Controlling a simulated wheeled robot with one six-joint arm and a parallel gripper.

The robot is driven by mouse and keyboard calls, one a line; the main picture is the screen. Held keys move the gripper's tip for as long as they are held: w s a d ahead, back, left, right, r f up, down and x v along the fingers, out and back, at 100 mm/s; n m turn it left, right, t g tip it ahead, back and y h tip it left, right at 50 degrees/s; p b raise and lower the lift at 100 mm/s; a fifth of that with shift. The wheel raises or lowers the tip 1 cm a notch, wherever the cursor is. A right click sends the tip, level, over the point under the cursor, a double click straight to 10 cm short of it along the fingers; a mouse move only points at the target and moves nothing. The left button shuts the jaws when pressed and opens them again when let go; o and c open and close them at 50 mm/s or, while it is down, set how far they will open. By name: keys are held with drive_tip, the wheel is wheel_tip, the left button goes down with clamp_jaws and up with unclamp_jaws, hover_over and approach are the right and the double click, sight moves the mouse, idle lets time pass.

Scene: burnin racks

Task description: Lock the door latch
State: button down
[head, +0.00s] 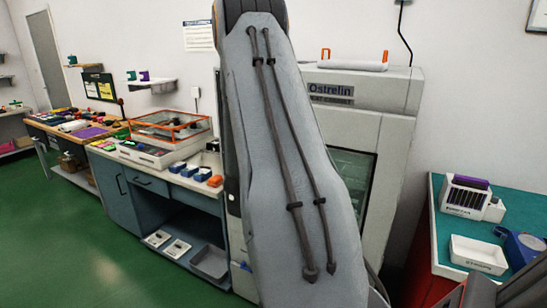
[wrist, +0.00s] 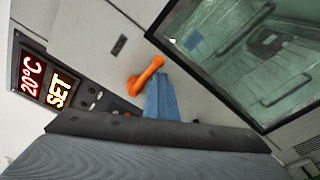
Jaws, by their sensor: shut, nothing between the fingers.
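The door latch is an orange handle (wrist: 146,76) on the pale front of the cabinet, seen in the wrist view beside the dark-framed door window (wrist: 235,55). It slants, with one end near the window frame and the other toward the display panel. My gripper (wrist: 160,84) is shut and empty, its blue fingers right beside the latch and overlapping it in the picture. I cannot tell whether they touch it. In the head view the cabinet (head: 395,110) stands behind my grey arm, which hides the latch and my gripper.
A display panel (wrist: 48,85) reading 20°C and SET lies left of the latch in the wrist view. In the head view, a workbench (head: 150,183) with trays stands left of the cabinet.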

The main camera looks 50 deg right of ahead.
wheel_tip(320, 180, down, 4)
drive_tip(key=b, duration=0.2)
drive_tip(key=w+b+v, duration=0.1)
drive_tip(key=b+v, duration=0.1)
drive_tip(key=v, duration=0.7)
drive_tip(key=shift+a+r+b, duration=0.25)
drive_tip(key=shift+r+b, duration=0.15)
drive_tip(key=w+a+f+m+t+y, duration=0.1)
drive_tip(key=w+a+f+m+y, duration=0.15)
drive_tip(key=a+y, duration=0.65)
drive_tip(key=w+a+f+m+t+y, duration=0.2)
drive_tip(key=w+a+f+y, duration=0.15)
drive_tip(key=a, duration=1.15)
drive_tip(key=s+a+f+m+g+y, duration=0.1)
drive_tip(key=s+a+m+g, duration=0.2)
drive_tip(key=s+a, duration=0.4)
drive_tip(key=s+a+f+m+g+y, duration=0.2)
drive_tip(key=s+a, duration=0.6)
drive_tip(key=s, duration=0.4)
drive_tip(key=m+g, duration=0.1)
drive_tip(key=g, duration=0.1)
drive_tip(key=shift+a+g, duration=0.25)
drive_tip(key=shift+g, duration=0.15)
drive_tip(key=shift+a+y, duration=0.1)
drive_tip(key=shift+y, duration=0.15)
